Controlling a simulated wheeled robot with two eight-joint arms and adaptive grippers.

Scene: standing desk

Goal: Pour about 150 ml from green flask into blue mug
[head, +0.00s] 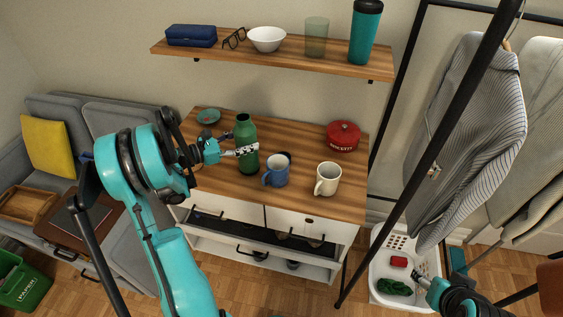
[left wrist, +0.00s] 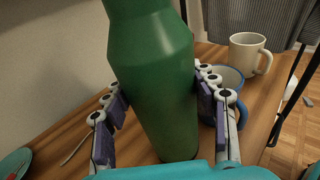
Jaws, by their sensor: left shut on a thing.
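The green flask (head: 246,133) stands upright at the middle of the desk; I cannot tell whether its base touches the wood. My left gripper (head: 246,151) is shut on the flask's body, with fingers on both sides of it in the left wrist view (left wrist: 157,95). The blue mug (head: 276,172) stands upright just right of the flask, apart from it in the head view. In the left wrist view the mug (left wrist: 229,77) is partly hidden behind the right-hand finger. My right gripper (head: 425,284) is low at the right, over the white basket; its jaw opening is unclear.
A cream mug (head: 327,179) stands right of the blue mug. A red pot (head: 343,136) is at the back right of the desk, a teal dish (head: 208,116) at the back left. A shelf (head: 290,54) overhangs behind. A white basket (head: 379,274) stands on the floor.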

